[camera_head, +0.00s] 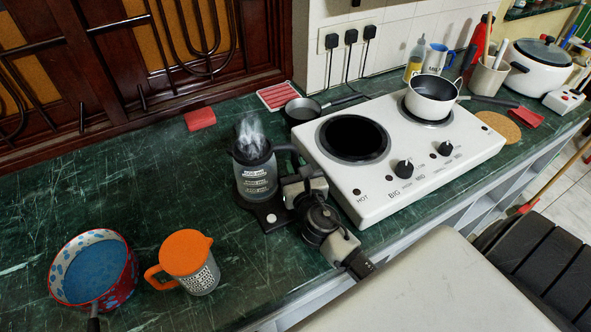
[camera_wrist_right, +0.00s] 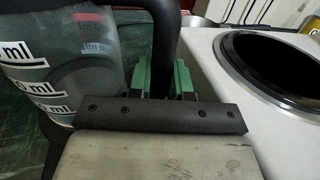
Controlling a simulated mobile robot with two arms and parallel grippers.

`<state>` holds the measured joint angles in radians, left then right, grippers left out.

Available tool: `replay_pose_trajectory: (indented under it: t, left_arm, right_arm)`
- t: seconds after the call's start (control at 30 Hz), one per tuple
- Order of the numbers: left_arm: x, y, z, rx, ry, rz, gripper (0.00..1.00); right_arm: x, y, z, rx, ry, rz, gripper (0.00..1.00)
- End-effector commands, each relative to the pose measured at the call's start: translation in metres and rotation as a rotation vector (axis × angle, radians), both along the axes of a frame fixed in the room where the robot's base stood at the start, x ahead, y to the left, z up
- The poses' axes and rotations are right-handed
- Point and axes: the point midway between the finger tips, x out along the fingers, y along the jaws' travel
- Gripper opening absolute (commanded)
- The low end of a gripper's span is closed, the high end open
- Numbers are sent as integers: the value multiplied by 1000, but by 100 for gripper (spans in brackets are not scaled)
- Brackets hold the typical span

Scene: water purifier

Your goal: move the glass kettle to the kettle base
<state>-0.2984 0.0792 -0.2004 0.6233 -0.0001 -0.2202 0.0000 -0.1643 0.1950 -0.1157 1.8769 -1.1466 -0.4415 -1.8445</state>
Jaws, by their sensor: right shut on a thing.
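The glass kettle (camera_head: 257,178) is upright on the left of the stove, with a clear body, white markings and a black handle. Its marked body (camera_wrist_right: 40,80) and handle (camera_wrist_right: 162,40) also show in the wrist view. The black kettle base (camera_head: 271,217) shows under the kettle's front side, with a pale spot on it. I cannot tell whether the kettle touches it. My right gripper (camera_head: 293,178) is shut on the kettle's handle from the right. Its green fingers (camera_wrist_right: 160,80) sit on both sides of the handle. My left gripper is not in view.
The white two-burner stove (camera_head: 350,193) is close to the right of my gripper, with a pot (camera_head: 432,100) on it. An orange-lidded jug (camera_head: 187,258) and a patterned pot (camera_head: 78,292) stand at the front left. The green counter (camera_head: 110,185) is clear behind them.

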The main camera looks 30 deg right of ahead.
Motion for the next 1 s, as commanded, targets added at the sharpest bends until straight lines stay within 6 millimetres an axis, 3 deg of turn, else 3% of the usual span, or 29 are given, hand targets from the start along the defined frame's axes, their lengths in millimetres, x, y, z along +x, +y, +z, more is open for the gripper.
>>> replay_pose_trajectory:
  t: [0.3,0.33,0.5,0.83,1.0]
  left_arm:
    - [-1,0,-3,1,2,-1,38]
    - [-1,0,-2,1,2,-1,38]
    - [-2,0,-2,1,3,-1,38]
    - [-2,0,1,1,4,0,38]
    - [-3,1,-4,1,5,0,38]
  right_arm:
    - [0,0,-2,0,-4,0,0]
    - [0,0,-2,-1,-1,0,22]
    - [0,0,-1,-1,-1,0,45]
    - [-1,0,2,0,0,0,45]
    - [-28,7,-1,0,2,1,45]
